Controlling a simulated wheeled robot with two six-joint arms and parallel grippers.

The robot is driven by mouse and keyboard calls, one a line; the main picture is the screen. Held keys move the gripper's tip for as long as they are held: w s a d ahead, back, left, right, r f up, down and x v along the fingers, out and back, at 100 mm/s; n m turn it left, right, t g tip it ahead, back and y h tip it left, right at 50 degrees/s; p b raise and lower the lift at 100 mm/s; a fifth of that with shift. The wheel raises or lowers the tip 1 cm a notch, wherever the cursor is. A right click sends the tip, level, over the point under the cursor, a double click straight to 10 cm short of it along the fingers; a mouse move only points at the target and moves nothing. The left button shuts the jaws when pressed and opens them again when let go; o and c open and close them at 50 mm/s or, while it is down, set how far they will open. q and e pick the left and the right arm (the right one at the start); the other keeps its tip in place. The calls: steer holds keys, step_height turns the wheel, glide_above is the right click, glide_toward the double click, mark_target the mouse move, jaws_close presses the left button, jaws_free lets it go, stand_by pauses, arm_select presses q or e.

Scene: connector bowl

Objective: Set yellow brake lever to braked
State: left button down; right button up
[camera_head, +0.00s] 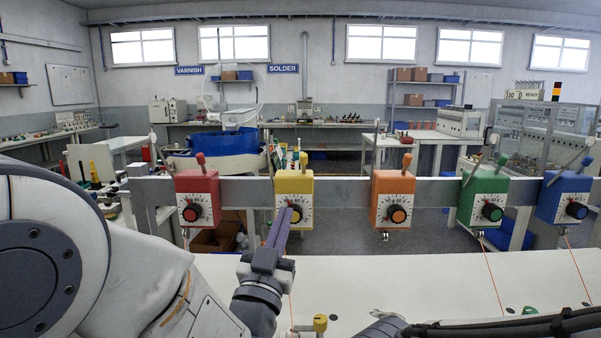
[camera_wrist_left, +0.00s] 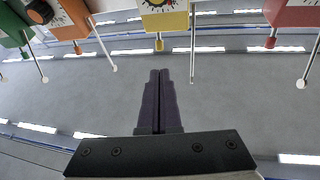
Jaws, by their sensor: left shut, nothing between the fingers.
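The yellow box (camera_head: 278,187) hangs on the grey rail, with a black dial on its front. The yellow brake lever (camera_head: 303,160) sticks up from its top, close to upright. My left gripper (camera_head: 290,211) is shut and empty, its dark fingers reaching up in front of the yellow box beside the dial. In the left wrist view, which looks upside down, the yellow box (camera_wrist_left: 165,22) and its lever (camera_wrist_left: 159,44) are at the top, and the shut gripper (camera_wrist_left: 160,72) points towards them, apart from the lever.
A red box (camera_head: 185,188) hangs left of the yellow one; an orange box (camera_head: 380,190), a green box (camera_head: 472,200) and a blue box (camera_head: 550,200) hang to the right, each with its own lever. The white table (camera_head: 420,275) below is mostly clear.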

mark_target(303, 161)
arm_select(q)
steer(key=shift+w, duration=0.1)
steer(key=p+x, duration=0.6)
steer(key=x, duration=0.6)
steer(key=shift+w+r, duration=0.2)
steer(key=shift+r, duration=0.1)
steer(key=shift+w+d+r, duration=0.1)
steer(key=shift+w+d, duration=0.1)
steer(key=shift+w, duration=0.4)
